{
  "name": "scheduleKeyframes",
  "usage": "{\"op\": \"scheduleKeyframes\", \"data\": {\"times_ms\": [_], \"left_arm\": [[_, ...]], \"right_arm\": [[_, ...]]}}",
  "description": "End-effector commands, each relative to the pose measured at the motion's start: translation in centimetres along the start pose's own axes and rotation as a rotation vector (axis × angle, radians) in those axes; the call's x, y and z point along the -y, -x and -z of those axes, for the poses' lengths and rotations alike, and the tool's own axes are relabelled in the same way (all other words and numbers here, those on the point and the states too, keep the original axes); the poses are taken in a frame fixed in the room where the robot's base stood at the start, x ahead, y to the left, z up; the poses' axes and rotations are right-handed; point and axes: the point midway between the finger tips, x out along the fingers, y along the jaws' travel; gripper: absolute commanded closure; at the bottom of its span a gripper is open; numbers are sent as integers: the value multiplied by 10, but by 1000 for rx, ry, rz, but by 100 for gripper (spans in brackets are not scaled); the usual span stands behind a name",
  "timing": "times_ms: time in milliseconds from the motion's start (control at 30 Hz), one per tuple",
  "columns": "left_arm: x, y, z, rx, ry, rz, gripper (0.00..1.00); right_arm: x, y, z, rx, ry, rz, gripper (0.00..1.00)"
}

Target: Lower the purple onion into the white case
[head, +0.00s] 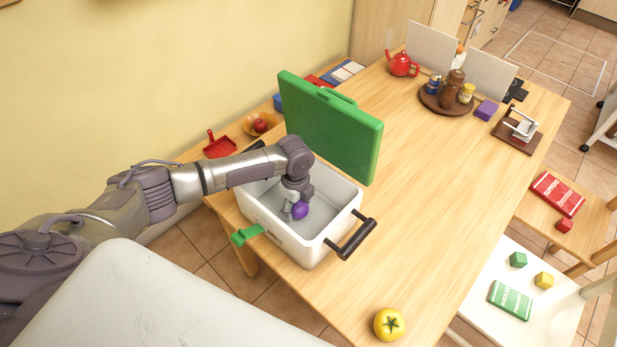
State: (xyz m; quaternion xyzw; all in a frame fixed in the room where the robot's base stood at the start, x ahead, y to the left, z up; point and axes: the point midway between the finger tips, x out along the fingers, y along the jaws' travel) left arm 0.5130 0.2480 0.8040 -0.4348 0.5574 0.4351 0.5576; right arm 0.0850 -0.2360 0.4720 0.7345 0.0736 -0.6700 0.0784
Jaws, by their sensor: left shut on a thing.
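The white case (284,243) stands on the wooden table with its green lid (332,130) raised at the back. A green latch (246,235) and a dark handle (352,240) are on its outside. My left gripper (297,206) reaches down into the case opening and is shut on the purple onion (300,211). The onion is inside the case outline; whether it touches the case floor I cannot tell. The gripper fingers are small and partly hidden by the arm. My right gripper is not in view.
A yellow tomato (389,324) sits near the table's front edge. A bowl with red fruit (260,124) and a red dustpan (219,146) lie left of the lid. A round tray (447,105) with jars and a red teapot (402,64) stand at the back. The table right of the case is clear.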

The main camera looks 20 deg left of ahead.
Motion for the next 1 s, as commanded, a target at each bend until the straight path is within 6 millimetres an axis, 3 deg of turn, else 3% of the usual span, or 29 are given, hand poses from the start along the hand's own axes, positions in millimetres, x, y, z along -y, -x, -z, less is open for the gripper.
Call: {"op": "scheduleKeyframes", "data": {"times_ms": [67,100,267,667,767,1000], "left_arm": [[0,0,0,0,0,1,74],[0,0,0,0,0,0,32],[0,0,0,0,0,0,5],[0,4,0,0,0,0,5],[1,15,0,0,-1,2,5],[1,65,-1,1,-2,4,5]], "right_arm": [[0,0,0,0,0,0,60],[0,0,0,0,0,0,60],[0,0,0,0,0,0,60],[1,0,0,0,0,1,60],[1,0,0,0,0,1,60],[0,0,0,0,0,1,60]]}}
